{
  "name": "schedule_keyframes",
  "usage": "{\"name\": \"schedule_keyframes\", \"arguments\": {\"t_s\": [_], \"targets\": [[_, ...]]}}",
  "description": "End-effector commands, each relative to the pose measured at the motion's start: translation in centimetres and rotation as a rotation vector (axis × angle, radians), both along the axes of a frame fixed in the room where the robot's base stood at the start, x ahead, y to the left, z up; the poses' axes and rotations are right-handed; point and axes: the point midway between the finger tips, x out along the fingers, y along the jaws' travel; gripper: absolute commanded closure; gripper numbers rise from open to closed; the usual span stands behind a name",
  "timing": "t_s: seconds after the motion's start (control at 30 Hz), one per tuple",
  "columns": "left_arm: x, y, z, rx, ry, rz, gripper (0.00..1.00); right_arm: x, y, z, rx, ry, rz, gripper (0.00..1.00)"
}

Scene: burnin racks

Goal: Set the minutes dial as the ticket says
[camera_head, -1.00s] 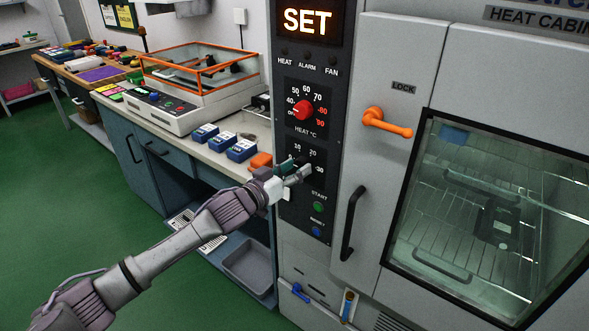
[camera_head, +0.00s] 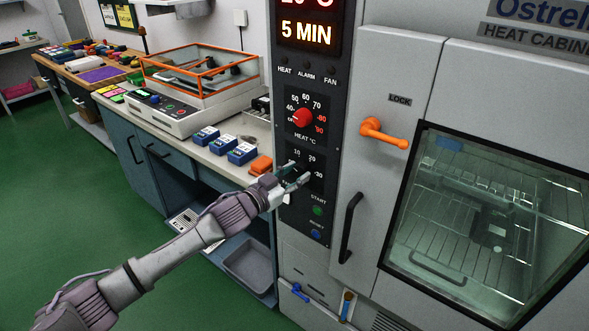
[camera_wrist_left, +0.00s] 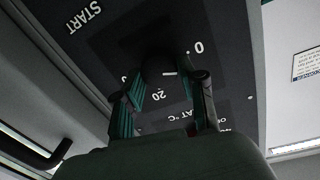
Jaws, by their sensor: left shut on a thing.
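My left gripper (camera_head: 299,171) is at the minutes dial on the cabinet's dark control panel (camera_head: 292,145). In the left wrist view its two fingers (camera_wrist_left: 168,82) are shut on the dark minutes dial (camera_wrist_left: 158,60), one on each side. A short white mark shows between the fingertips. No ticket can be made out. My right gripper is out of view.
The red heat dial (camera_head: 303,117) is just above, and the green start button (camera_head: 318,211) and a blue button (camera_head: 316,234) are below. An orange lock handle (camera_head: 384,133) sticks out at right. A bench with blue boxes (camera_head: 241,153) stands at left.

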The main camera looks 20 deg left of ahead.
Motion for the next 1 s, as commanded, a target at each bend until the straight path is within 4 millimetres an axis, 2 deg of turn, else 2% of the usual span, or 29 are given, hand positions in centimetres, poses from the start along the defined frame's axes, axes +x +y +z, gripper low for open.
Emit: {"name": "schedule_keyframes", "arguments": {"t_s": [0.03,0.4,1.0], "targets": [[0.0,0.0,0.3,0.041,-0.014,0.0,0.94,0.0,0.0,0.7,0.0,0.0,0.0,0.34],[0.0,-0.1,0.3,0.373,-0.135,-0.001,0.94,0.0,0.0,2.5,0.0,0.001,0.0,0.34],[-0.1,-0.3,0.1,0.908,-0.33,-0.001,0.94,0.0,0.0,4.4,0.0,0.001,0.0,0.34]]}}
